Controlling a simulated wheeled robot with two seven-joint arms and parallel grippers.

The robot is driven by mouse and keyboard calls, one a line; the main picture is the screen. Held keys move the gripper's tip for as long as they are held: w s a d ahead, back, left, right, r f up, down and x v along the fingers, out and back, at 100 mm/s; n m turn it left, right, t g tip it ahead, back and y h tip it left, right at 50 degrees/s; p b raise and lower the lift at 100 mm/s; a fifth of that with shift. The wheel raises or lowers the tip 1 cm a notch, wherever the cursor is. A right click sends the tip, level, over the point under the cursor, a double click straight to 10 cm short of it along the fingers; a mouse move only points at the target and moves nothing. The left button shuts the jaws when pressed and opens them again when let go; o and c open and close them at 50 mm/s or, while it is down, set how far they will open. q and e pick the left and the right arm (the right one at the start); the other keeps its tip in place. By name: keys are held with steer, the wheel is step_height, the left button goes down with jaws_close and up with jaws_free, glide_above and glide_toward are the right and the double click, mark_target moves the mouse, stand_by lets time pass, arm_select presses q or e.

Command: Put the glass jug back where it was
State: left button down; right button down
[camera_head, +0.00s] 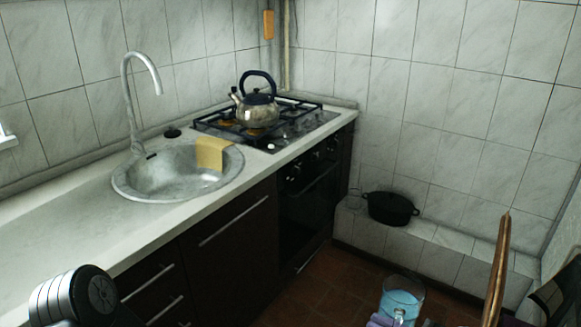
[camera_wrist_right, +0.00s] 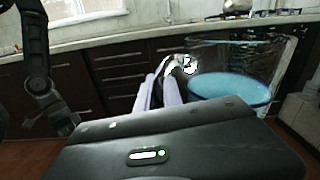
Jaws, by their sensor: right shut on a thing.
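The glass jug (camera_head: 403,298) is clear, with pale blue liquid in it. It is at the bottom of the head view, held in the air in front of the dark cabinets. It also shows at the right of the right wrist view (camera_wrist_right: 232,92), roughly upright. My right gripper (camera_head: 382,321) has pale purple fingers and is shut on the jug at its left side; the fingers (camera_wrist_right: 168,86) show in the wrist view too. The exact grip on the jug is partly hidden. The dark end of my left arm (camera_wrist_right: 58,118) hangs at the left of the wrist view, its jaws unclear.
A white counter (camera_head: 60,222) holds a sink (camera_head: 150,184) with a yellow cloth (camera_head: 212,153) and a stove (camera_head: 290,128) with a kettle (camera_head: 258,112). A black pot (camera_head: 390,209) stands on a low tiled ledge (camera_head: 440,240). A wooden chair back (camera_head: 498,270) stands at lower right. The near counter is clear.

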arm_select(q)
steer(key=shift+s+d+f+g, duration=0.15)
steer(key=shift+s, duration=0.35)
steer(key=shift+s+d+f+g, duration=0.1)
steer(key=shift+s+d+g, duration=0.05)
steer(key=shift+s, duration=0.35)
